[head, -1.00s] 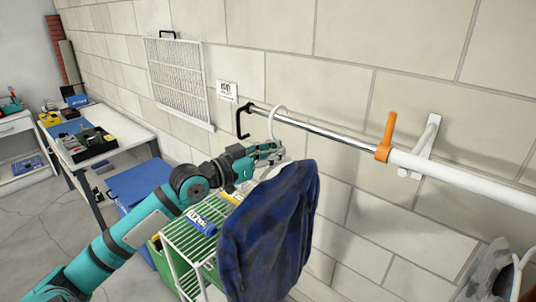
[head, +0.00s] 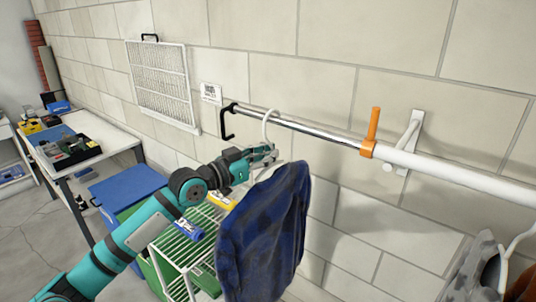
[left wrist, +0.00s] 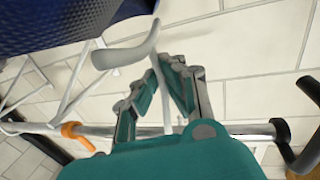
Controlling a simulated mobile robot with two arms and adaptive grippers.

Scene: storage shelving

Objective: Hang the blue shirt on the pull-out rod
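The blue plaid shirt (head: 265,235) hangs from a white hanger (head: 266,125) beside the pull-out rod (head: 305,128). The hanger's hook shows at the rod, curving up over it near the black end handle (head: 226,122); whether it rests on it I cannot tell. My left gripper (head: 264,154) is shut on the hanger's neck, just below the rod and above the shirt. In the left wrist view, the fingers (left wrist: 166,66) close around the neck, the shirt (left wrist: 60,25) is at the upper left and the rod (left wrist: 245,130) crosses below. My right gripper is not in view.
Another garment (head: 478,275) is at lower right. A workbench (head: 70,150) is at left.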

